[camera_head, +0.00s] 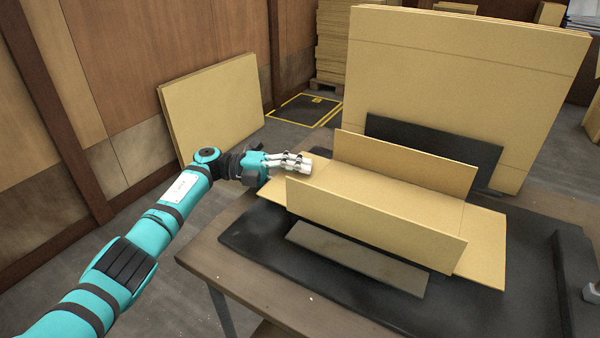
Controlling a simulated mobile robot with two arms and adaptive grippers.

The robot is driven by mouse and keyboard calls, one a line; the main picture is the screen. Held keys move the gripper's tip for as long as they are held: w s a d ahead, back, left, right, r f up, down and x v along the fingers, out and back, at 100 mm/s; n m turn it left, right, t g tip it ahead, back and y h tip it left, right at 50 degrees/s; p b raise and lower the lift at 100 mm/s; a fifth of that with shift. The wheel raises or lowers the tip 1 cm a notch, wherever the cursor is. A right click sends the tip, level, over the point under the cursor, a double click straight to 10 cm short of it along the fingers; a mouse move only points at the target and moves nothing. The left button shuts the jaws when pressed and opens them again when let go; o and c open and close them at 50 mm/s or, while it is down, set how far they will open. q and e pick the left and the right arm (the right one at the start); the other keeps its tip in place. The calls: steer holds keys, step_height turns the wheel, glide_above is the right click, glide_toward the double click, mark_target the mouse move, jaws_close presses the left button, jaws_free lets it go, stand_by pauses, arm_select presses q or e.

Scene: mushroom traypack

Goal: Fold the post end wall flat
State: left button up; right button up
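A cardboard tray blank (390,195) lies on a black mat (260,235) on the table. Its two long walls, the near wall (375,222) and the far wall (405,160), stand up. The right end wall (485,245) lies out flat or nearly so. The left end wall (281,191) also lies low, partly hidden by my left gripper (306,164). I cannot tell which end is the post end. My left gripper's fingers are together and empty, over the left end; contact is unclear.
A large cardboard sheet (450,75) stands upright behind the tray, with a dark panel (433,140) before it. A dark strip (355,258) lies along the near wall. A black fixture (572,270) stands at the table's right. More sheets (212,105) lean on the wooden wall.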

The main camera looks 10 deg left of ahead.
arm_select(q)
steer(key=a, duration=1.2)
steer(key=shift+s, duration=0.35)
steer(key=shift+r, duration=0.1)
